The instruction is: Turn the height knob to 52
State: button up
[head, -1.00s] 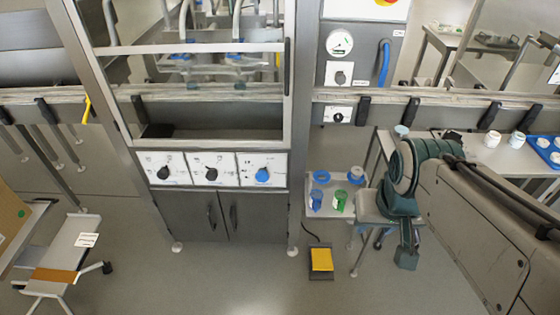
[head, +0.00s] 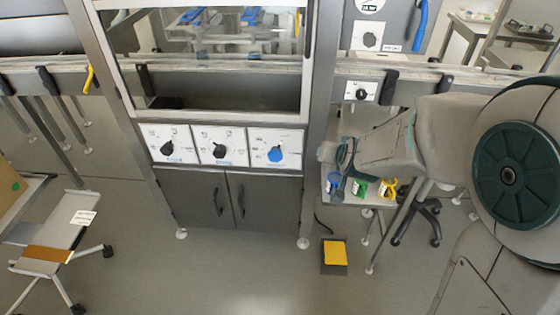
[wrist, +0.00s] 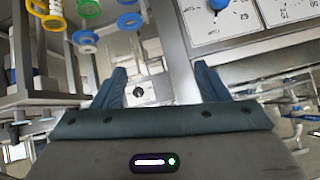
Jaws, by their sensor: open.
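Three dials sit in a row on the cabinet front in the head view: a left black knob (head: 167,148), a middle black knob (head: 219,151) and a right blue knob (head: 275,154). Their labels are too small to read, so I cannot tell which is the height knob. In the wrist view the blue knob (wrist: 217,4) shows at the top edge, with part of a numbered dial plate (wrist: 288,10) beside it. My gripper (wrist: 160,88) is open and empty, its two fingers apart. In the head view it is right of the dials, apart from them, partly hidden by its own wrist.
A small trolley (head: 330,186) with blue, green and yellow items stands under my gripper. A yellow pedal (head: 335,252) lies on the floor. A frame post (head: 312,120) stands between the dials and my arm. The floor before the cabinet is clear.

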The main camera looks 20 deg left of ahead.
jog(key=w+a+f+t+b, duration=0.4)
jog(key=a+f+b, duration=0.2)
jog(key=a+f, duration=0.65)
jog(key=n+t+y+b, duration=0.1)
jog(key=n+t+b, duration=0.2)
jog(key=t+b, duration=0.15)
send_near(275, 159)
jog(key=b+x, duration=0.1)
jog(key=x, duration=1)
jog(key=c, duration=1)
